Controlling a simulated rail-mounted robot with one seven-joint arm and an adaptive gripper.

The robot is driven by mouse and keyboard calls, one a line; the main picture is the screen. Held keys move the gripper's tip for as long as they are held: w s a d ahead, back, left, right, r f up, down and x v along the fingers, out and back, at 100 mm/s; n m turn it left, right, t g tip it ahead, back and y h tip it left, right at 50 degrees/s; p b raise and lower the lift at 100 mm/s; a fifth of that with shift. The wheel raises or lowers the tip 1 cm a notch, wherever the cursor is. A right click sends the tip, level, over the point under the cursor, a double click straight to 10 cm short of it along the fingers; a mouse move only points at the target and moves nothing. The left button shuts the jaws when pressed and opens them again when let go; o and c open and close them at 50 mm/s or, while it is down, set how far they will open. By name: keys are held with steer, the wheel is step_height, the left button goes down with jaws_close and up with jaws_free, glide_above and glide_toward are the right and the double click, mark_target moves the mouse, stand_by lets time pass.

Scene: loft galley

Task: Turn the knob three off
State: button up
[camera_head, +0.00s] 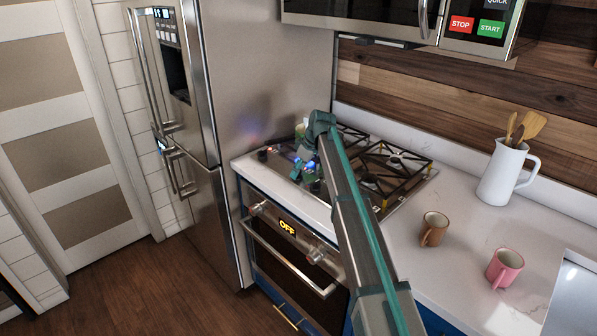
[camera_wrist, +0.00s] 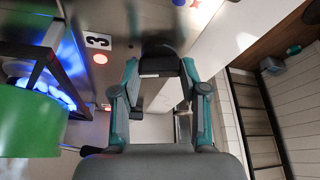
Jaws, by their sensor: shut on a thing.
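Knob three (camera_wrist: 160,60) is a dark knob on the steel cooktop, beside a label "3" (camera_wrist: 98,41) and a small lit red light (camera_wrist: 100,58) in the wrist view. My gripper (camera_wrist: 160,72) is shut on this knob, with one teal-linked finger on each side. Blue flame (camera_wrist: 66,62) burns under a dark grate on the left of the wrist view. In the head view my gripper (camera_head: 306,168) is down at the left part of the cooktop (camera_head: 388,207), and blue light shows beside it. My arm hides the held knob there.
A green pot (camera_wrist: 30,122) stands close on the left in the wrist view. A brown mug (camera_head: 433,230), a pink mug (camera_head: 505,268) and a white utensil jug (camera_head: 507,172) stand on the counter to the right. The fridge (camera_head: 265,75) is on the left.

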steer(key=shift+s+m+t+h, duration=0.1)
steer(key=shift+m+t+h, duration=0.35)
steer(key=shift+m, duration=1.35)
steer(key=o, duration=1.1)
steer(key=shift+o, duration=0.2)
steer(key=v, duration=1.2)
steer(key=shift+s+a+f, duration=0.1)
